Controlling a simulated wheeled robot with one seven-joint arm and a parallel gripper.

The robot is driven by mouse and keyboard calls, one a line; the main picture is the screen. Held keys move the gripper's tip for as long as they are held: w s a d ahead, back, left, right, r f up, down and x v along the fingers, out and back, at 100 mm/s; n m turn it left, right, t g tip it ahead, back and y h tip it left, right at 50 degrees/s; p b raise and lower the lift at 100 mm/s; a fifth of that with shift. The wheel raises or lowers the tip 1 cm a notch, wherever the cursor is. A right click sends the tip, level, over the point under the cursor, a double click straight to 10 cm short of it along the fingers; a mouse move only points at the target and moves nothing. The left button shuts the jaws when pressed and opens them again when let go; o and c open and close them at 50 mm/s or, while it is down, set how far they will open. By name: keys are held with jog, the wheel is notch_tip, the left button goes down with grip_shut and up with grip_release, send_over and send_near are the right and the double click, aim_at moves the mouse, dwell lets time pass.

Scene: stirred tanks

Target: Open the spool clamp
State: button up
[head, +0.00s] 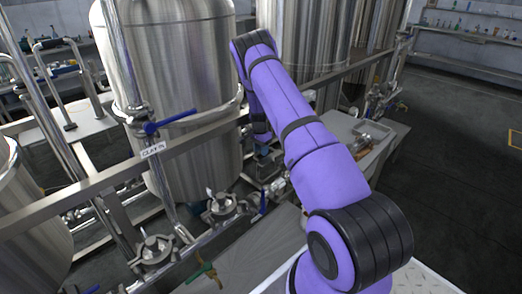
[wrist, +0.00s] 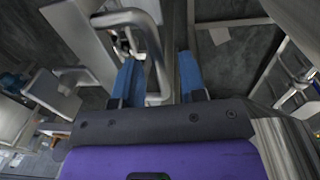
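Two round steel clamps with wing-nut-like parts sit on the low pipework in the head view, one at the centre (head: 222,207) and one at the lower left (head: 155,250). I cannot tell which fitting is the spool clamp. My purple arm reaches down between the tanks, right of both clamps. My gripper is largely hidden behind arm and pipes in the head view. In the wrist view its two blue fingers (wrist: 159,62) are apart, with nothing seen held between them. Bent steel pipe (wrist: 155,45) shows beyond the fingertips; contact cannot be told. No clamp is clear in the wrist view.
A large steel tank (head: 175,80) stands behind a steel rail (head: 95,183). A blue-handled valve (head: 170,122) is on the upright pipe. A grey bench (head: 360,133) lies right of my arm. Open dark floor (head: 450,150) is at the right.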

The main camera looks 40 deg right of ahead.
notch_tip(320, 180, up, 11)
jog(key=shift+w, duration=0.45)
jog(key=shift+f, duration=0.1)
